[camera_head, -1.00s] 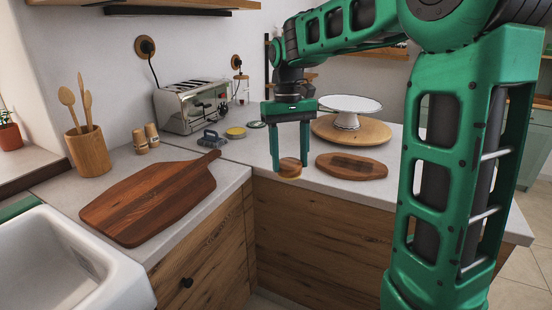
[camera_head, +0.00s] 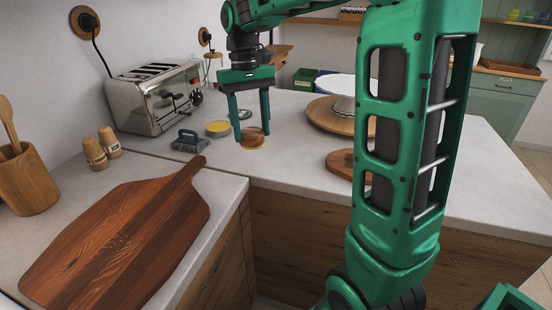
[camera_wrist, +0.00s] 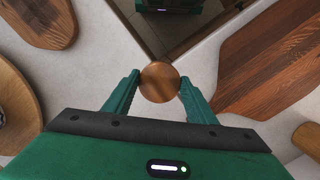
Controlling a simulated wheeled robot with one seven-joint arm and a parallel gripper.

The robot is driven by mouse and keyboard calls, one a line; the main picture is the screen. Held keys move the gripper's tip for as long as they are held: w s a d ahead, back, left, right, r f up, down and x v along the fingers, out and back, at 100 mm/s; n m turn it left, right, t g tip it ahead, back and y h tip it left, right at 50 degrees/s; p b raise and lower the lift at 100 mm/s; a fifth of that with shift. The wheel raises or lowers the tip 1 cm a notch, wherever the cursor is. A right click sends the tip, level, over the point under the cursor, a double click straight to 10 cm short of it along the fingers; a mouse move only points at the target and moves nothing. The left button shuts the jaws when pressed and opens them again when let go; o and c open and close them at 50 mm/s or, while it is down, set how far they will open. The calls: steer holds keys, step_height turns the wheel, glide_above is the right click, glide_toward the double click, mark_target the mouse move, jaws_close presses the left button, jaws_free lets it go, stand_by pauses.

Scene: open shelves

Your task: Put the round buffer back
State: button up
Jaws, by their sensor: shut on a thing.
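The round buffer (camera_head: 252,138) is a small brown wooden disc with a yellowish lower edge. My gripper (camera_head: 252,134) points down with its two green fingers shut on either side of the buffer. In the wrist view the buffer (camera_wrist: 160,82) sits between the fingertips, its round top facing the camera. It is over the counter near the inner corner, just right of a yellow round tin (camera_head: 218,128). I cannot tell how high it is above the counter.
A blue-grey brush (camera_head: 190,141) and a dark green-rimmed tin (camera_head: 244,114) are close by. The toaster (camera_head: 158,97) stands behind left. A large cutting board (camera_head: 120,235) lies in front left. The cake stand (camera_head: 340,85) and smaller board (camera_head: 341,163) are right.

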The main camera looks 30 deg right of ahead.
steer(key=shift+w, duration=0.1)
stand_by(0.3)
steer(key=d+f, duration=0.2)
steer(key=d, duration=0.1)
steer(key=w+d+f, duration=0.1)
steer(key=d+f, duration=0.1)
steer(key=d, duration=0.2)
steer(key=d+f, duration=0.3)
steer(key=d, duration=0.1)
steer(key=shift+w+d, duration=0.15)
steer(key=shift+d, duration=0.1)
steer(key=shift+f, duration=2)
steer(key=o, duration=1)
steer(key=shift+f, duration=0.1)
steer(key=shift+o, duration=0.2)
